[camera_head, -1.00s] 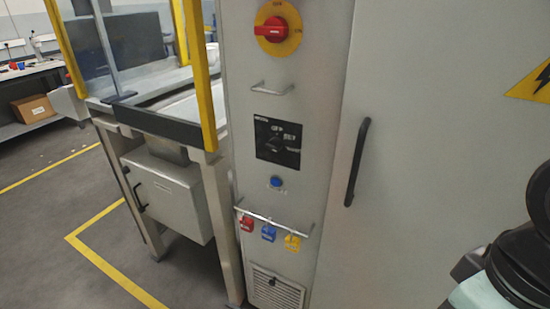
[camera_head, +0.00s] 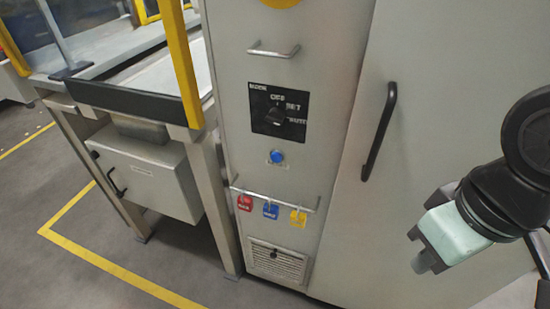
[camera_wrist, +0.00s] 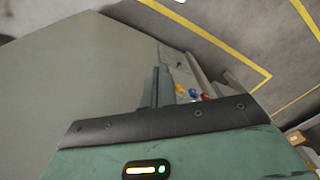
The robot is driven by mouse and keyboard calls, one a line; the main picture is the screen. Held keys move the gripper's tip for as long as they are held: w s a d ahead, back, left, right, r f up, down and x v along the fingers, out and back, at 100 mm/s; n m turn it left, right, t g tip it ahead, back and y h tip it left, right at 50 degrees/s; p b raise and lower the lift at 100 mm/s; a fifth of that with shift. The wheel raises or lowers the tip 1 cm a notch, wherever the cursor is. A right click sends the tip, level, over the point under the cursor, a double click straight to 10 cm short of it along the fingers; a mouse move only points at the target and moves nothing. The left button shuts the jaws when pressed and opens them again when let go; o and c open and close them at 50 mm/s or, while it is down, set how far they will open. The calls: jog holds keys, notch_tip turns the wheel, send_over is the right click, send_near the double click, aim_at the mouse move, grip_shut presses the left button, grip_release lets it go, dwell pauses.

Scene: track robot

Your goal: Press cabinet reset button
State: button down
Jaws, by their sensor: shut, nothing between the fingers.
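A round blue button (camera_head: 276,157) sits on the grey cabinet's narrow panel (camera_head: 240,100), below a black rotary selector (camera_head: 274,117) and above a rail with tags. A small label by it is too small to read. My gripper (camera_head: 419,252) is shut and empty. It is at the right of the head view, in front of the wide cabinet door (camera_head: 440,70), well to the right of and lower than the button. In the wrist view, my gripper (camera_wrist: 160,88) points along the cabinet's grey surface; I cannot make out the button there.
A horizontal metal handle (camera_head: 273,51) is above the selector. A rail (camera_head: 275,199) below the button carries red, blue and yellow tags. A black vertical door handle (camera_head: 380,130) stands between my gripper and the button panel. A bench with a grey box (camera_head: 150,180) is at left.

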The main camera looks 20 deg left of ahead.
aim_at(276, 158)
jog(key=w+a+f+m+t+y+b, duration=0.2)
jog(key=w+a+f+m+t+y, duration=0.1)
jog(key=a+m, duration=0.5)
jog(key=w+a+f+m+t+y+b, duration=0.2)
jog(key=w+a+f+m+t+y, duration=0.1)
jog(key=a+m, duration=0.5)
jog(key=w+a+f+m+t+y+b, duration=0.2)
jog(key=w+a+f+m+t+y, duration=0.2)
jog(key=a+m, duration=0.5)
jog(key=a+f+t, duration=0.1)
jog(key=t, duration=0.1)
jog(key=shift+t, duration=0.3)
jog(key=shift+w, duration=0.2)
jog(key=w+p, duration=0.1)
jog(key=w, duration=0.7)
jog(key=shift+w+d+p, duration=0.25)
jog(key=shift+d+p, duration=0.05)
jog(key=shift+d, duration=0.05)
jog(key=shift+w, duration=0.2)
